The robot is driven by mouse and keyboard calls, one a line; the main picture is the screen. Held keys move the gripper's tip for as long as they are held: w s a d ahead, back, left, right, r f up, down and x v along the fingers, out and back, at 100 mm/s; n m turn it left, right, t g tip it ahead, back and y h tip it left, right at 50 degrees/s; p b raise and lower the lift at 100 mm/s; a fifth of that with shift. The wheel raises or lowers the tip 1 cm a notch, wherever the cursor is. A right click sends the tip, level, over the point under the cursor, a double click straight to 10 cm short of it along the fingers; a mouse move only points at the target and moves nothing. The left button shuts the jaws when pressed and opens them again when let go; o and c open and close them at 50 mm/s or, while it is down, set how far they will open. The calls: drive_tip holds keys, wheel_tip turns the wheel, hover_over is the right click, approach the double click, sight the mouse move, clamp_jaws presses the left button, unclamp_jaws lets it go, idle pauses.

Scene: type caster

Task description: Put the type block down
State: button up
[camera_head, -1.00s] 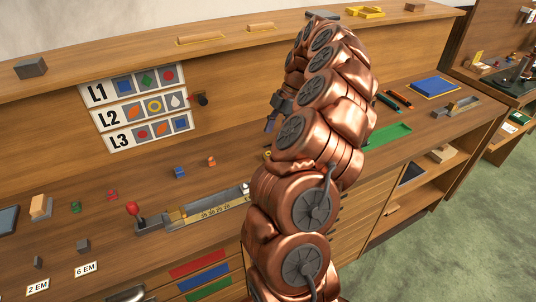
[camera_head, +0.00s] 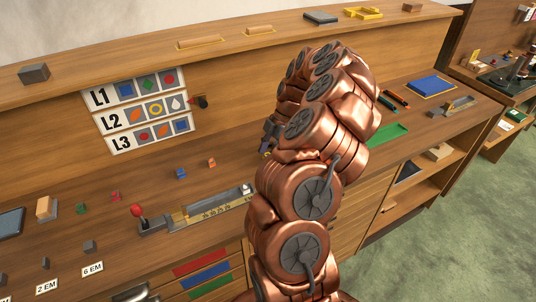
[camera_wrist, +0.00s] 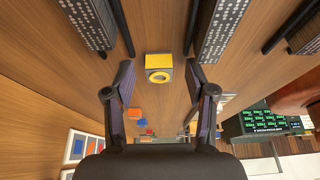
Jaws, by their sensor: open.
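A yellow type block (camera_wrist: 158,68) with a ring mark on its face stands on the wooden bench in the wrist view. My gripper (camera_wrist: 159,82) is open, one finger on each side of the picture, with the block showing in the gap between the fingertips. The fingers look apart from the block, with bare wood on both sides of it. In the head view my gripper is a small dark shape (camera_head: 268,134) at the left of my arm. My copper arm hides most of that area, and I cannot make out the block clearly there.
A long metal composing stick (camera_head: 212,208) lies on the bench left of my arm. Small blue (camera_head: 181,173) and orange (camera_head: 212,162) blocks stand behind it. A green tray (camera_head: 388,134) lies right of my arm. A sign board (camera_head: 138,109) hangs at the back.

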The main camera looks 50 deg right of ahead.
clamp_jaws()
idle(0.4)
drive_tip(key=shift+r+b, duration=1.05)
drive_tip(key=shift+r, duration=0.75)
drive_tip(key=s+a+b, duration=0.1)
drive_tip(key=s+a, duration=0.1)
drive_tip(key=s, duration=0.2)
drive_tip(key=s+a+r+b, duration=0.1)
drive_tip(key=s+a+b, duration=0.1)
drive_tip(key=s, duration=0.3)
drive_tip(key=s+a+b, duration=0.2)
drive_tip(key=s+a, duration=0.1)
drive_tip(key=s, duration=0.2)
drive_tip(key=shift+s+r, duration=0.25)
